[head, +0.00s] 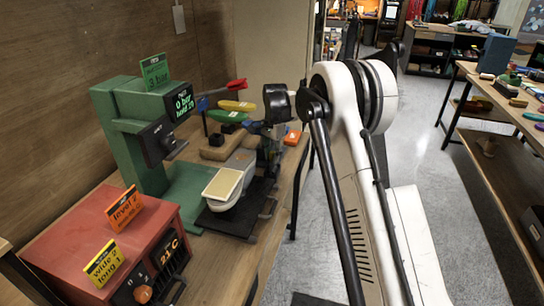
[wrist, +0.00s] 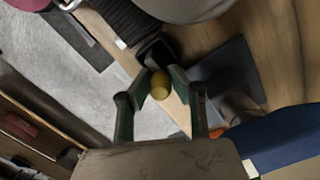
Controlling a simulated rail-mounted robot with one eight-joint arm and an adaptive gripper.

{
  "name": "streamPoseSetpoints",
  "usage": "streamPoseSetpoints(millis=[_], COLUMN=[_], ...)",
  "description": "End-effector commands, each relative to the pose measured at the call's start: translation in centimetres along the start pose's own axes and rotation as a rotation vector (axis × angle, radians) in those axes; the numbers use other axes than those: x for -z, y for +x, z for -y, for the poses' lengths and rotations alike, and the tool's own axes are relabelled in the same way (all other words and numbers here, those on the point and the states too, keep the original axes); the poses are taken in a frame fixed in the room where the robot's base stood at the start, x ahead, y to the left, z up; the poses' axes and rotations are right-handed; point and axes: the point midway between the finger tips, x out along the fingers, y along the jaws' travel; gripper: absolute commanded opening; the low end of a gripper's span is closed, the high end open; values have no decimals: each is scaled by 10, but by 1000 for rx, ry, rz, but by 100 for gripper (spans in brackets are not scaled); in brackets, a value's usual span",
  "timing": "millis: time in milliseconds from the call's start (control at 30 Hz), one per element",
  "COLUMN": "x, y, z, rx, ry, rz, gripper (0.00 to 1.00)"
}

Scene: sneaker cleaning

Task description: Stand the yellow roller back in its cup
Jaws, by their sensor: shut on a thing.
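In the wrist view, a yellow rounded thing, seen end-on and taken to be the yellow roller (wrist: 160,85), sits between the green fingertips of my gripper (wrist: 160,90). The fingers close on it from both sides. The rest of its length is hidden. In the head view my dark gripper (head: 270,138) is over the right edge of the left bench, and I cannot make out the roller in it. A brownish round thing (wrist: 240,105) stands by a dark plate in the wrist view. I cannot tell whether it is the cup.
The left bench holds a green press (head: 125,130), a red box with a dial (head: 105,240), and a grey and cream sneaker-like form (head: 228,185) on a dark plate. An orange block (head: 292,137) lies near the bench edge. Grey floor is open to the right.

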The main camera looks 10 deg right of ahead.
Motion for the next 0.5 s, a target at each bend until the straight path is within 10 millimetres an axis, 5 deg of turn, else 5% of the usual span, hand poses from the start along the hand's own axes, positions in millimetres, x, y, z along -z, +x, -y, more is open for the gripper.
streamPoseSetpoints(millis=[467, 500], x=[1, 1], y=[11, 10], z=[0, 0], rx=[0, 0], ry=[0, 0], rz=[0, 0], gripper=[0, 20])
